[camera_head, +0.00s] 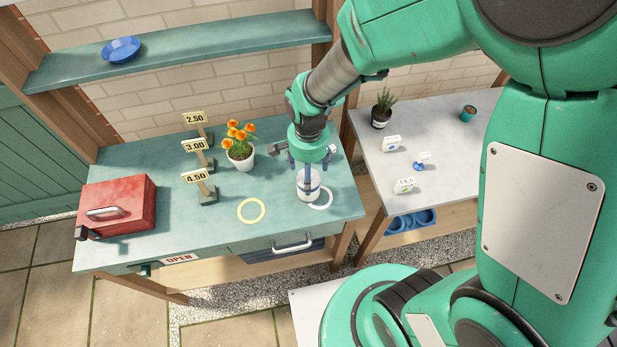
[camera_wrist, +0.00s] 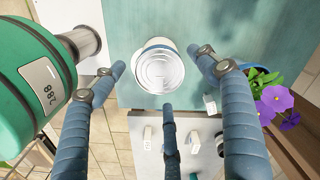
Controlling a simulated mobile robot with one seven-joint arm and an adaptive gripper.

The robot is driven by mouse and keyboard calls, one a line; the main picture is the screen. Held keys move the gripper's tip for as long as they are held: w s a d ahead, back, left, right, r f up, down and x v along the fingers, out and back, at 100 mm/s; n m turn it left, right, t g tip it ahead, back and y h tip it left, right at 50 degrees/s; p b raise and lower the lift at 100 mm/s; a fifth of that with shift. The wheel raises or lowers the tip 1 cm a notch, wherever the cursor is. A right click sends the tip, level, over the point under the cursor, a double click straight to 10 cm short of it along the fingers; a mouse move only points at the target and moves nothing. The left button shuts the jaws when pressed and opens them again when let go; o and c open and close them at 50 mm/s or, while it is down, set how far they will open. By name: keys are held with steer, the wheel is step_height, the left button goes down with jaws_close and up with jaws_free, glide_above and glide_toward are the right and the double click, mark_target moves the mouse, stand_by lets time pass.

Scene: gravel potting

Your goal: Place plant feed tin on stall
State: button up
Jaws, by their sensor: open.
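The plant feed tin (camera_head: 308,188), a small pale cylinder with a dark band, stands upright on the teal stall top (camera_head: 150,170). It is at the left edge of a white ring (camera_head: 327,200) on the stall top and seems to overlap it. My gripper (camera_head: 308,172) points down over the tin with its fingers apart. In the wrist view the tin's round metal lid (camera_wrist: 160,72) lies between the spread blue fingers, with gaps on both sides. How low the fingertips reach beside the tin is hard to tell.
A yellow ring (camera_head: 251,210) lies left of the tin. Price signs (camera_head: 196,146), an orange-flowered pot (camera_head: 240,162) and a red box (camera_head: 118,206) stand farther left. The wrist view shows purple flowers (camera_wrist: 278,101) close right. A grey table (camera_head: 440,140) with small items stands right.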

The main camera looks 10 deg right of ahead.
steer(key=shift+r+p, duration=0.35)
steer(key=shift+r, duration=2.2)
steer(key=shift+r, duration=0.3)
steer(key=s+d+r+n+t, duration=0.2)
steer(key=s+d+r+n, duration=0.1)
steer(key=r, duration=0.5)
steer(key=s+d+r+n+t, duration=0.1)
steer(key=s+d+r+n, duration=0.2)
steer(key=r, duration=0.6)
steer(key=s+d+r+n+t, duration=0.2)
steer(key=s+d+r+n, duration=0.1)
steer(key=s+r, duration=0.4)
step_height(320, 180, up, 2)
steer(key=shift+d+r+t, duration=0.25)
steer(key=shift+d+t, duration=0.05)
steer(key=shift+d, duration=0.2)
steer(key=shift+s, duration=0.1)
